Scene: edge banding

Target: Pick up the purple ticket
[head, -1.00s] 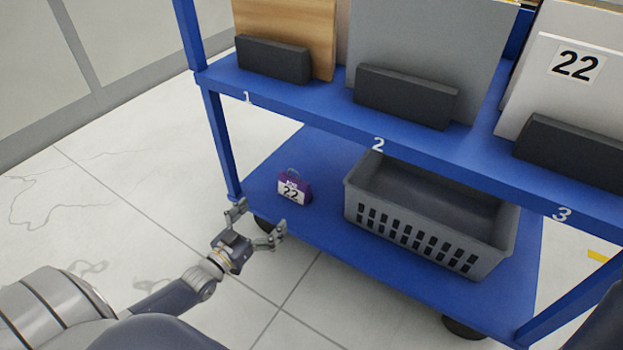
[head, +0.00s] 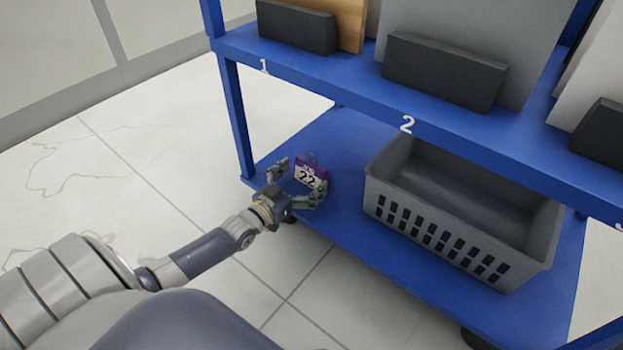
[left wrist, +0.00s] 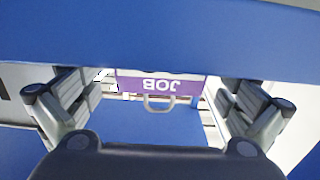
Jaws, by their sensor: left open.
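The purple ticket (head: 311,173) stands on the lower blue shelf, with a white panel that reads 22 and a loop handle on top. In the left wrist view the ticket (left wrist: 160,85) appears upside down, with the word JOB and its grey handle showing; a blue band hides the rest of it. My left gripper (head: 297,184) is open at the front of the ticket, with one finger on each side of it. In the left wrist view there are gaps between the fingers and the ticket, so it is not clamped. My right gripper is not in view.
A grey basket (head: 455,225) stands on the lower shelf (head: 345,215), right of the ticket. The upper blue shelf (head: 330,85) with boards and dark blocks overhangs it. A blue post (head: 237,120) rises left of the ticket. Bare floor lies at the left.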

